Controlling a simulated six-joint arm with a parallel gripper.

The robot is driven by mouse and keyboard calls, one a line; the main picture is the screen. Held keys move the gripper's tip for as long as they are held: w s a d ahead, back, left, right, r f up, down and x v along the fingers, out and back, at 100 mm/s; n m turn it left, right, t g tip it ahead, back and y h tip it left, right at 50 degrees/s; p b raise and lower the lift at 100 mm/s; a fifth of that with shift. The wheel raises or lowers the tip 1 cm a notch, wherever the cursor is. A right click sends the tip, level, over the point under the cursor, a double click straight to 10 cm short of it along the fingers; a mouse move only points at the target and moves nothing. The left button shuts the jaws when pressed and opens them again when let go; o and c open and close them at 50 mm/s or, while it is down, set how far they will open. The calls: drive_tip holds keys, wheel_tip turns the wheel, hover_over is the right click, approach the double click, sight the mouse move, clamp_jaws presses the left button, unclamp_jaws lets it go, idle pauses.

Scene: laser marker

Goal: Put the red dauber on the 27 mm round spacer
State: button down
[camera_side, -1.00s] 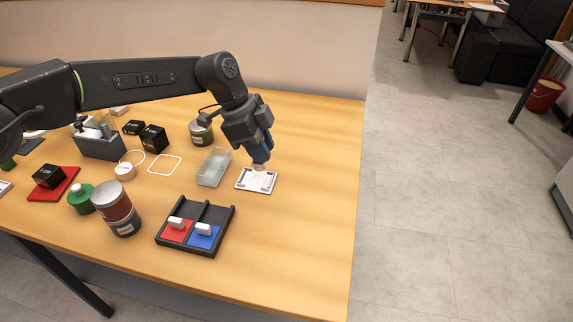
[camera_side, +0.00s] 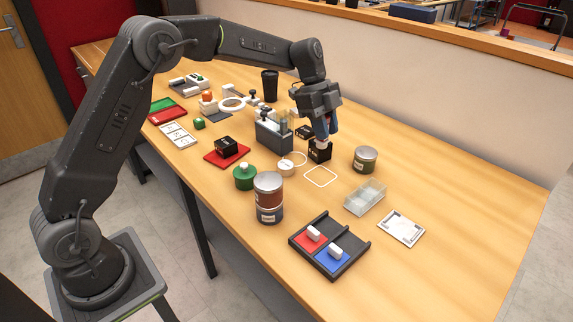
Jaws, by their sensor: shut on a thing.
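My gripper (camera_side: 323,137) is shut on a small pale piece, mostly hidden by the fingers. It is low over a black box (camera_side: 319,152); I cannot tell whether they touch. In the front black tray (camera_side: 346,266), a white block (camera_side: 313,234) sits on a red pad (camera_side: 303,242) and another (camera_side: 336,251) on a blue pad (camera_side: 327,262). Which thing is the red dauber is not clear. A small round white piece (camera_side: 286,169), possibly the round spacer, lies between the green bottle and the black box. Its size cannot be read.
Stacked cans (camera_side: 268,199) and a green bottle (camera_side: 244,178) stand left of the white square outline (camera_side: 320,177). A lone can (camera_side: 365,159), clear bin (camera_side: 364,197) and white plate (camera_side: 401,229) are to the right. A grey holder (camera_side: 274,138) stands close left of my gripper. The right table end is clear.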

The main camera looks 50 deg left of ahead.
drive_tip(key=s+a+r, duration=0.1)
drive_tip(key=s+a, duration=0.4)
drive_tip(key=a, duration=0.5)
drive_tip(key=s+a, duration=0.4)
drive_tip(key=a, duration=0.5)
hover_over(287, 165)
wheel_tip(287, 165, down, 7)
drive_tip(key=shift+d+f, duration=0.1)
drive_tip(key=shift+f, duration=1.7)
drive_tip(key=c, duration=1)
unclamp_jaws()
drive_tip(key=shift+f, duration=0.15)
